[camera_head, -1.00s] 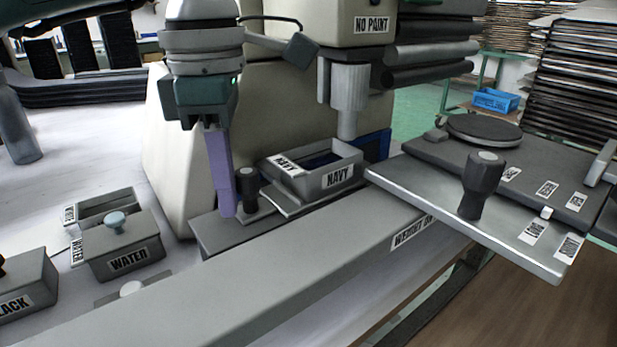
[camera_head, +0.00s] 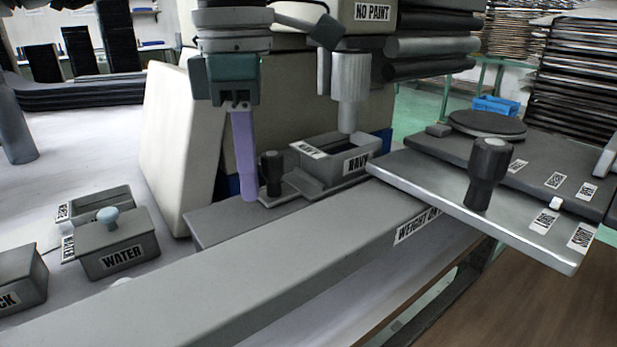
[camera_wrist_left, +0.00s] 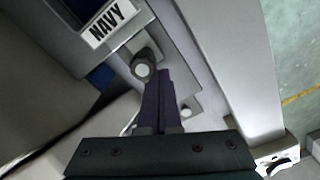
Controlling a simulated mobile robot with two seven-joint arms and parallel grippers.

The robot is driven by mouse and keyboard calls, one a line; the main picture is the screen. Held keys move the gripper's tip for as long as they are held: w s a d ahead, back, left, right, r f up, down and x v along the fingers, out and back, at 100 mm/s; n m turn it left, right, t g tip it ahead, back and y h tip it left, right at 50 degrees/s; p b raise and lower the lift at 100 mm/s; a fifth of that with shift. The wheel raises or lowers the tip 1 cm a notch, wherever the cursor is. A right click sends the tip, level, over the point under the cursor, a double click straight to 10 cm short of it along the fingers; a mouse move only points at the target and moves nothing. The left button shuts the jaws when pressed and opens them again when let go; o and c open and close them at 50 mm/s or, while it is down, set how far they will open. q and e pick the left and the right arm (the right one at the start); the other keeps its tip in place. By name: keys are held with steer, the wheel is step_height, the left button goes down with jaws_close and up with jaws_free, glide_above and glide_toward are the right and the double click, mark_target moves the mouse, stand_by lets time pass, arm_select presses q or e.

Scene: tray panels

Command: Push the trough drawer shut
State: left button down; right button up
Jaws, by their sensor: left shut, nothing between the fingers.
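The trough drawer is a grey open box (camera_head: 357,163) labelled NAVY, under a pale cylindrical nozzle. A dark knob (camera_head: 272,175) stands on its flat front plate. The wrist view also shows the drawer's NAVY wall (camera_wrist_left: 112,40) and the round knob (camera_wrist_left: 143,65). My left gripper (camera_head: 249,198) points down, shut and empty, just left of the knob. In the left wrist view its purple fingers (camera_wrist_left: 163,78) are right beside the knob; I cannot tell if they touch it. My right gripper is not in view.
A long grey beam (camera_head: 260,265) runs in front of the drawer. A metal plate with a dark knob (camera_head: 488,175) is at the right. A WATER box (camera_head: 122,257) sits at the left. A cream housing (camera_head: 178,150) stands behind my left gripper.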

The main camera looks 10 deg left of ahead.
arm_select(q)
steer(key=shift+s+a+p, duration=0.3)
steer(key=shift+s, duration=0.05)
step_height(320, 180, up, 7)
steer(key=p, duration=0.5)
